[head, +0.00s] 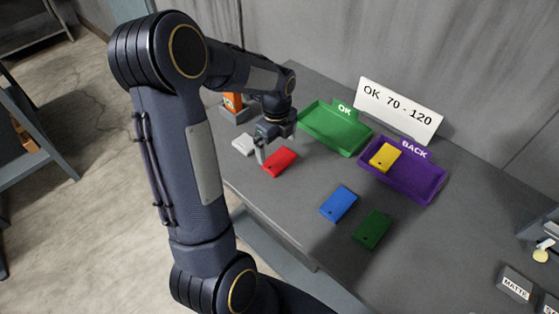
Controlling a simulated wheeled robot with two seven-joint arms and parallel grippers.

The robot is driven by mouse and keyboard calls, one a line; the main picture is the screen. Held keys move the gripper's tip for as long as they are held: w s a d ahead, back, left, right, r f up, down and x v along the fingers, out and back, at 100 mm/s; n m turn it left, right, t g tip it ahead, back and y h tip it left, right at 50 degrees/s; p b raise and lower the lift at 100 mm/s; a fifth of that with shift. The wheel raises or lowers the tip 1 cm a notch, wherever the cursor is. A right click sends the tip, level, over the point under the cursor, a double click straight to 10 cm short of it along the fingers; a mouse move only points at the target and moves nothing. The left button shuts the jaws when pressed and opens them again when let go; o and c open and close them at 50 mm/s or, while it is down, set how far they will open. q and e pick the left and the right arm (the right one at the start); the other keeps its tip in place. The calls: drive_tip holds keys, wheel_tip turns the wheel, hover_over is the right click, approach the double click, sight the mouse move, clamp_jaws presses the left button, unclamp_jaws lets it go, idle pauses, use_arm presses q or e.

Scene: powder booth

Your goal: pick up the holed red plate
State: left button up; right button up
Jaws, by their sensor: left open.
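The holed red plate (281,162) lies flat on the grey table near its left edge, with a small dark hole at its lower end. My left gripper (261,158) is open and empty, pointing down just at the left side of the red plate. I cannot tell whether a finger touches the plate. The gripper hides a little of the plate's left side. My right gripper is not in view.
A white plate (243,144) lies left of the gripper. Blue (339,203) and green (372,229) plates lie to the right. A green OK tray (335,128) and purple BACK tray (428,188) holding a yellow plate (385,156) stand behind, before a sign (399,108).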

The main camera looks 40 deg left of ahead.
sight(278, 158)
use_arm(q)
drive_tip(key=f, duration=0.2)
drive_tip(key=f+p, duration=0.1)
drive_tip(key=shift+d+f, duration=0.25)
drive_tip(key=shift+f, duration=0.6)
drive_tip(key=c, duration=0.8)
drive_tip(key=shift+r, duration=0.15)
drive_tip(key=shift+r, duration=0.6)
drive_tip(key=s+d+r+b, duration=0.1)
drive_tip(key=s+d+r, duration=0.1)
drive_tip(key=s+r, duration=0.2)
drive_tip(key=s+d+r+b, duration=0.1)
drive_tip(key=s+d+r, duration=0.1)
drive_tip(key=s+r, duration=0.1)
drive_tip(key=s+d+r+b, duration=0.1)
drive_tip(key=s+d+r, duration=0.1)
drive_tip(key=s+r, duration=0.2)
drive_tip(key=shift+s+r, duration=0.3)
drive_tip(key=shift+s, duration=0.55)
